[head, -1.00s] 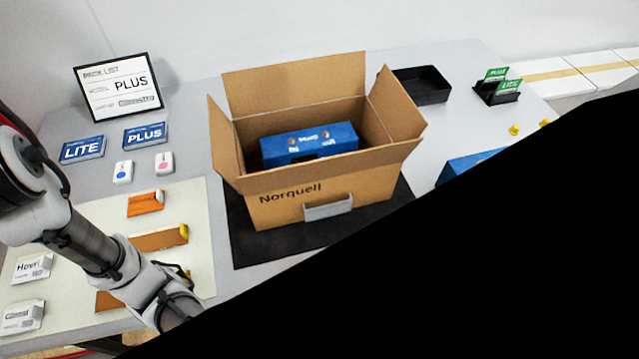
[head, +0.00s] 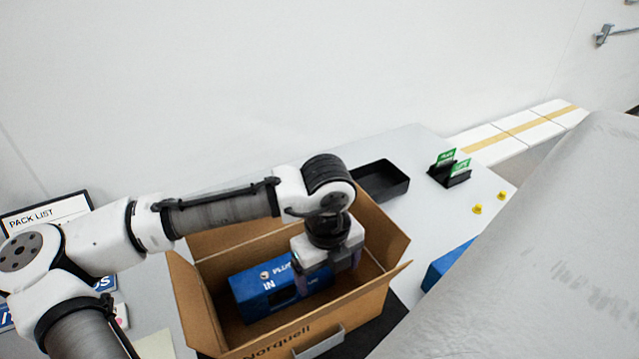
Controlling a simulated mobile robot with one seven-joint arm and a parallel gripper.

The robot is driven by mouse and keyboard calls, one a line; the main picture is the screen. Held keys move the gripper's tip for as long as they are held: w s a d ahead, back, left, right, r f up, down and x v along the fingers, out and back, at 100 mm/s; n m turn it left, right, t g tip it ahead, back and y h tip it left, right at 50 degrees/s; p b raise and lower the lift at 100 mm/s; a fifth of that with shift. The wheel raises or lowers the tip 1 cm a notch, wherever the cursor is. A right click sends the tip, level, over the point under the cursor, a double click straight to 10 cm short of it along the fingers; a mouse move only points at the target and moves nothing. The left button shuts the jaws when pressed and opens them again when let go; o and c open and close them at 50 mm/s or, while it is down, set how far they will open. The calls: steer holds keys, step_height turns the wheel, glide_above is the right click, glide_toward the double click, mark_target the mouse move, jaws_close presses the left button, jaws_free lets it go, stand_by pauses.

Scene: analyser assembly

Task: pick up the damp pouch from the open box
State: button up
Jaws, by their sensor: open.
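The open cardboard box (head: 372,312), marked Norquell, stands on a dark mat with its flaps spread. Inside it lies a blue block (head: 252,300) with white lettering and cut-outs. My gripper (head: 330,280) points down into the box over the right part of the blue block; its fingertips are hard to make out. I cannot make out a damp pouch; my gripper and the box wall hide part of the inside.
A black tray (head: 383,180) stands behind the box. A black holder with green cards (head: 449,170) and yellow pieces (head: 477,209) are to the right. A blue item (head: 446,264) lies right of the box. A pack list sign (head: 45,216) stands at left. A large grey surface fills the lower right.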

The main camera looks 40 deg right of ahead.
steer(key=f, duration=0.5)
steer(key=f+p, duration=0.1)
steer(key=f, duration=0.2)
steer(key=shift+a+f, duration=0.3)
steer(key=shift+f, duration=0.05)
steer(key=shift+d+f+p, duration=0.15)
steer(key=shift+f+p, duration=0.8)
steer(key=shift+f, duration=1.8)
steer(key=c, duration=1.1)
steer(key=shift+o, duration=0.2)
steer(key=shift+r, duration=0.1)
